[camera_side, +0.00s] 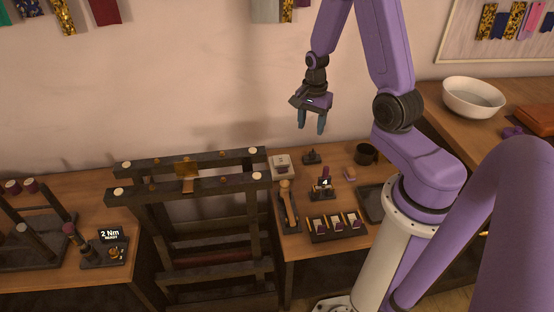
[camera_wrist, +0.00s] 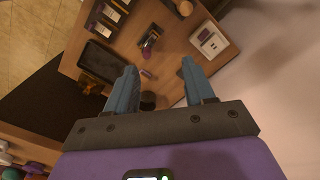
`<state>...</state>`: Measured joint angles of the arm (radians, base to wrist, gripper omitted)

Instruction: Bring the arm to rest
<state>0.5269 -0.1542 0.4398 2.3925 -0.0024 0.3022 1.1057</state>
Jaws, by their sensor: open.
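My purple arm stands at the right of the side view. My gripper (camera_side: 312,122) hangs in the air above the small wooden table (camera_side: 300,240), well clear of it, near the back wall. Its two blue-grey fingers point down and are spread apart. In the wrist view the gripper (camera_wrist: 160,85) shows open fingers with nothing between them. The table top lies some way below them.
A dark wooden frame (camera_side: 190,183) stands left. A white bowl (camera_side: 473,98) sits right. Air around my gripper is free.

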